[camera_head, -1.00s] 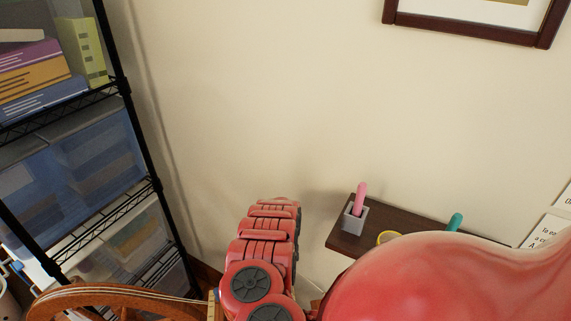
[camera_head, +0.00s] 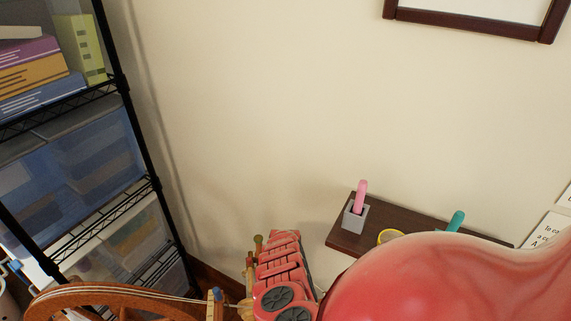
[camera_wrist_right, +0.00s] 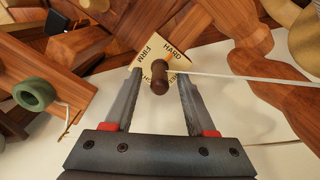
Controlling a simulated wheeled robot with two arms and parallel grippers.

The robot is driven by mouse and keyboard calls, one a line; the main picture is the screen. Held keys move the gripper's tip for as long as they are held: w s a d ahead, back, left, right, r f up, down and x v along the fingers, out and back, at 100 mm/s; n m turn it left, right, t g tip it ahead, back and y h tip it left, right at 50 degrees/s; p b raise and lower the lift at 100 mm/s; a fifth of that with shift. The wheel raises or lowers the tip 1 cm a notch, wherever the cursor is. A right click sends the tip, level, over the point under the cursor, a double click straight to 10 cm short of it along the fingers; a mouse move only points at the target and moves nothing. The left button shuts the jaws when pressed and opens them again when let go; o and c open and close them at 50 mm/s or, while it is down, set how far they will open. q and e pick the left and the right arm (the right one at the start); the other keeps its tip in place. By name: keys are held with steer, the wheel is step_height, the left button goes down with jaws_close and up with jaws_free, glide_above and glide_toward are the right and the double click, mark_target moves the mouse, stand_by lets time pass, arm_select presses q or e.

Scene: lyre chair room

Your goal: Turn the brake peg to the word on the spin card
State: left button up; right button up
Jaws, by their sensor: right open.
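In the right wrist view, the dark brown brake peg (camera_wrist_right: 160,84) stands in front of a cream word plate (camera_wrist_right: 158,50). My right gripper (camera_wrist_right: 160,76) is open, with one finger on each side of the peg and a gap on both sides. The peg's marked direction cannot be told. I cannot identify the spin card; white printed sheets (camera_head: 546,232) at the right edge of the head view are cut off. My left gripper is not in view.
A wooden wheel (camera_head: 70,296) with pale cords is at the lower left. A white cord (camera_wrist_right: 250,78) runs right from near the peg, and a green ring (camera_wrist_right: 34,94) is at left. A wall shelf (camera_head: 350,240) holds pens. A wire rack (camera_head: 150,185) stands left.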

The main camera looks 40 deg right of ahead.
jaws_close()
stand_by(0.5)
steer(key=n+p, duration=0.1)
steer(key=n, duration=0.4)
steer(key=shift+n, duration=3.3)
steer(key=shift+b, duration=0.3)
